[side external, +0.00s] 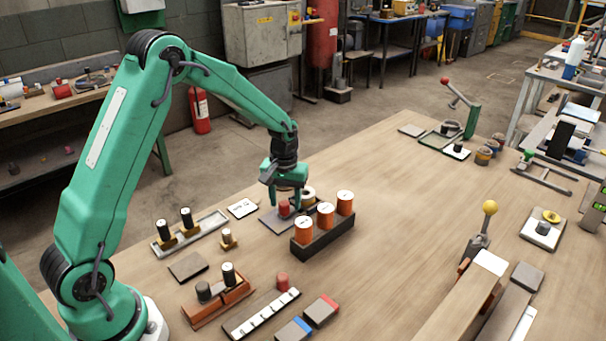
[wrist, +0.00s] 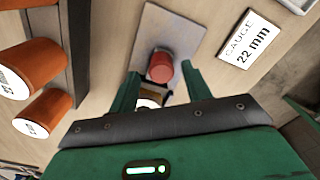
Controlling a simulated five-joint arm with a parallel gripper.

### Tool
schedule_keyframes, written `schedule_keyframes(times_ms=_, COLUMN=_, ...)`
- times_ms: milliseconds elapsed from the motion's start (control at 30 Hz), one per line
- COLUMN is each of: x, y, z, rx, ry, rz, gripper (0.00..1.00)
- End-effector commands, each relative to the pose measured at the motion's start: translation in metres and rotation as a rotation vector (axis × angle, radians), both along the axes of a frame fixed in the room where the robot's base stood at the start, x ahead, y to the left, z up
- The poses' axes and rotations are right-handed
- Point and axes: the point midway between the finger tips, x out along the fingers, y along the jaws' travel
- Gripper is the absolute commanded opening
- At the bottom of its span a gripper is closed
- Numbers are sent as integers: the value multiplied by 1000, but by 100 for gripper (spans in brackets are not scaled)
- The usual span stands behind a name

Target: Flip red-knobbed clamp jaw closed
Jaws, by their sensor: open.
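A clamp with a red knob (side external: 444,80) on a slanted lever and a green upright (side external: 472,121) stands at the far end of the table in the side view. Its lever is raised to the left; whether its jaw is open is too small to tell. My gripper (side external: 285,203) is far from it, low over a grey plate (side external: 268,222) near the table's left edge. In the wrist view, my gripper (wrist: 161,74) is open, its fingers on either side of a short red cylinder (wrist: 160,66). Contact with the cylinder cannot be told.
A dark rack (side external: 322,241) of orange cylinders stands just right of my gripper. A yellow-knobbed clamp (side external: 489,208) and a green-knobbed device (side external: 527,156) stand at the right. A gauge card (wrist: 247,38) lies beside the plate. The table's middle is clear.

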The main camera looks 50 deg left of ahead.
Motion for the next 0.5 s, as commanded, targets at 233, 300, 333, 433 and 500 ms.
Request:
schedule_keyframes(times_ms=233, x=0, y=0, z=13, rx=0, ry=-2, rz=0, gripper=49)
schedule_keyframes(times_ms=300, x=0, y=0, z=20, rx=0, ry=-1, rz=0, gripper=49)
schedule_keyframes(times_ms=333, x=0, y=0, z=24, rx=0, ry=-2, rz=0, gripper=49)
schedule_keyframes(times_ms=433, x=1, y=0, z=37, rx=0, ry=-4, rz=0, gripper=49)
schedule_keyframes(times_ms=500, x=1, y=0, z=46, rx=1, ry=-4, rz=0, gripper=49)
